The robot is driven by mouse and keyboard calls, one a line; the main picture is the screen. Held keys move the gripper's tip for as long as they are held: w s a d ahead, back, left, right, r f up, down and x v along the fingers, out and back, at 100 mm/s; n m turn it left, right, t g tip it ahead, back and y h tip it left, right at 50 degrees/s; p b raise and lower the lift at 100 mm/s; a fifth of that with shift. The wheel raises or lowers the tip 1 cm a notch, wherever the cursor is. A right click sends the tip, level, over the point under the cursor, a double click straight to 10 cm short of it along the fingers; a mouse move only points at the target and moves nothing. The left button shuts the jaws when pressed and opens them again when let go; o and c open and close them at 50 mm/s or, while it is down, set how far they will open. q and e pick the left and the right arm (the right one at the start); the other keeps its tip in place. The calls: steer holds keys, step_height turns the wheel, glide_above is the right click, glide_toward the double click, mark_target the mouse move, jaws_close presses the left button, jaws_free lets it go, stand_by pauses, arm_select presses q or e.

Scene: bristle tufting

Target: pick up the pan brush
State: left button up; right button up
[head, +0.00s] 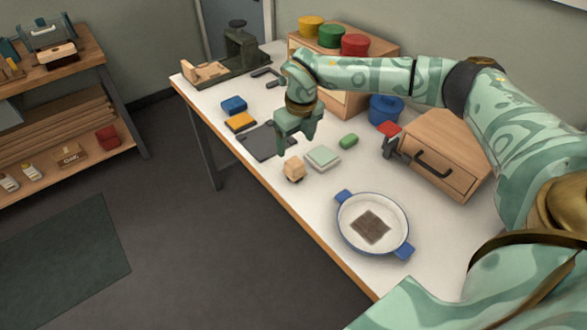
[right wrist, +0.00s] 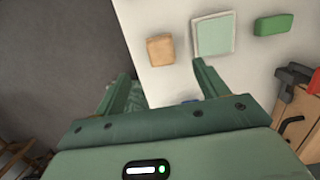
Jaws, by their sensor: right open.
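A small light-wood block (head: 294,169), which looks like the pan brush though its bristles are hard to make out, sits on the white table near its left edge. My right gripper (head: 296,148) is above the table just behind the block, fingers pointing down, open and empty. In the right wrist view the tan block (right wrist: 160,49) lies beyond the fingertips (right wrist: 161,70), between them sideways and apart from them. A white pan (head: 348,213) with blue handles and a dark brown patch inside sits nearer me. My left gripper is out of view.
A pale green square pad (head: 323,157) lies close right of the block, with a green piece (head: 348,141) beyond. A dark flat plate (head: 257,142) lies to the left. A wooden drawer box (head: 437,155) stands right. Bare table surrounds the pan.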

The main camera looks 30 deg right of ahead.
mark_target(295, 162)
steer(key=f, duration=0.2)
steer(key=f+b, duration=0.1)
steer(key=f, duration=0.1)
steer(key=w+f, duration=0.1)
steer(key=f, duration=0.1)
steer(key=shift+f+b, duration=0.3)
step_height(295, 162, down, 5)
steer(key=shift+f+b, duration=0.1)
steer(key=shift+b, duration=1.05)
steer(key=shift+r, duration=0.2)
steer(key=shift+c, duration=0.6)
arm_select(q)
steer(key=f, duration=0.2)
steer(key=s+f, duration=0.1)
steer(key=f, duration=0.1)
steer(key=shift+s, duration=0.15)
arm_select(e)
steer(key=c, duration=1)
